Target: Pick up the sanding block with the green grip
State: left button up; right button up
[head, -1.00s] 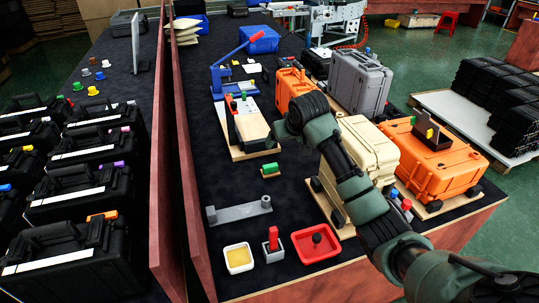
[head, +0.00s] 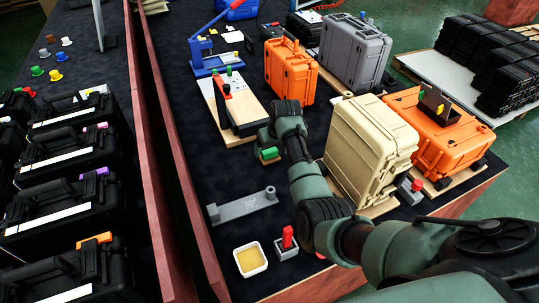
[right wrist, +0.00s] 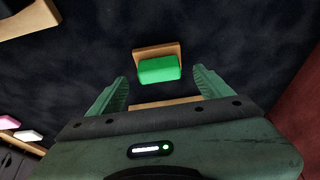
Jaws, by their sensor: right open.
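The sanding block (head: 269,155) is a small wooden block with a bright green grip. It lies on the dark bench top, just in front of the wooden board with the red-and-black tool. My right gripper (head: 266,142) is directly above and beside it and partly covers it in the head view. In the right wrist view the block's green grip (right wrist: 159,69) lies ahead, between the lines of the two open fingers of my right gripper (right wrist: 160,78). The fingers are empty, and no contact shows. My left gripper is not in view.
A grey bracket (head: 243,207), a white tub (head: 250,259) and a red-handled stamp (head: 287,241) lie nearer on the bench. The wooden board (head: 232,105) is close behind the block. The beige case (head: 365,150) and an orange case (head: 291,72) stand to the right.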

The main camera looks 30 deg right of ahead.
aim_at(270, 152)
jog(key=shift+w+f, duration=0.25)
jog(key=shift+f, duration=0.3)
jog(key=shift+w+d+f, duration=0.1)
jog(key=shift+w+f, duration=0.05)
jog(key=shift+f, duration=0.2)
jog(key=c, duration=1.5)
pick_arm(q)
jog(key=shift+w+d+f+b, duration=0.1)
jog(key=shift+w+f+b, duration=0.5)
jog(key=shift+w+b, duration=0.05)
pick_arm(e)
notch_tip(270, 152, up, 20)
jog(key=shift+r, duration=0.1)
jog(key=shift+c, duration=0.2)
jog(key=o, duration=0.8)
jog(key=c, duration=0.5)
